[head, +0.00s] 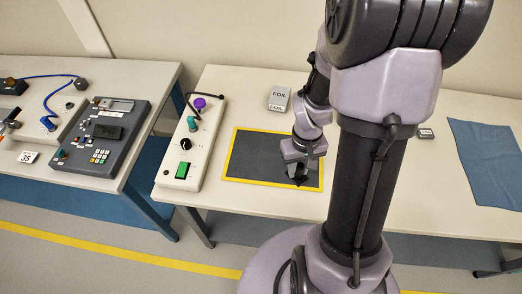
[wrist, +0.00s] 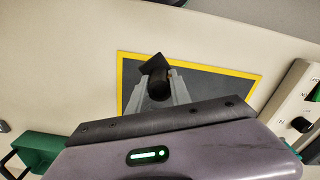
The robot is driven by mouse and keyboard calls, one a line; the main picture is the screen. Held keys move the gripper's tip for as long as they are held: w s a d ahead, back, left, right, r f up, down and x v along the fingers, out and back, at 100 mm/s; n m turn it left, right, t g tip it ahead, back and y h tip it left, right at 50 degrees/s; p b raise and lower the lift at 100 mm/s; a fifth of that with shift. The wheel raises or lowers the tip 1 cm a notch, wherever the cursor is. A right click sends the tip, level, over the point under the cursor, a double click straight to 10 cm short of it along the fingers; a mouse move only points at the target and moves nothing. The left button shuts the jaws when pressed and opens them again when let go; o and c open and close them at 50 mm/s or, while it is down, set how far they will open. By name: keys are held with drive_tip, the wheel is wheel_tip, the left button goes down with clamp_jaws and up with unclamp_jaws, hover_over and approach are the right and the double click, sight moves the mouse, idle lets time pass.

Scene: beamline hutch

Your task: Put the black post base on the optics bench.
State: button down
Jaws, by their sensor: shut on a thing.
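My gripper (head: 302,160) is low over the dark mat on the right-hand table. It is shut on the black post base (head: 298,181), which shows below the fingers. In the wrist view the black post base (wrist: 155,68) sits between the two grey fingers of my gripper (wrist: 160,84), with a flat angular part beyond a round part. Whether it touches the mat cannot be told. The yellow-bordered dark mat (head: 255,158) lies on the right-hand table (head: 228,90). No label shows which surface is the optics bench.
A white control box (head: 190,150) with a green switch stands left of the mat. A FOIL box (head: 279,97) is behind it, and a blue cloth (head: 485,160) lies at the right. The left table (head: 150,75) carries a grey instrument (head: 103,135) and cabled parts. A gap separates the tables.

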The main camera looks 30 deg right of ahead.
drive_tip(key=b, duration=0.2)
hover_over(275, 156)
drive_tip(key=shift+w+f, duration=0.1)
drive_tip(key=shift+f, duration=0.7)
drive_tip(key=shift+f+b, duration=1.25)
drive_tip(key=shift+f, duration=0.55)
drive_tip(key=c, duration=1.2)
unclamp_jaws()
drive_tip(key=shift+r, duration=0.1)
drive_tip(key=shift+o, duration=0.2)
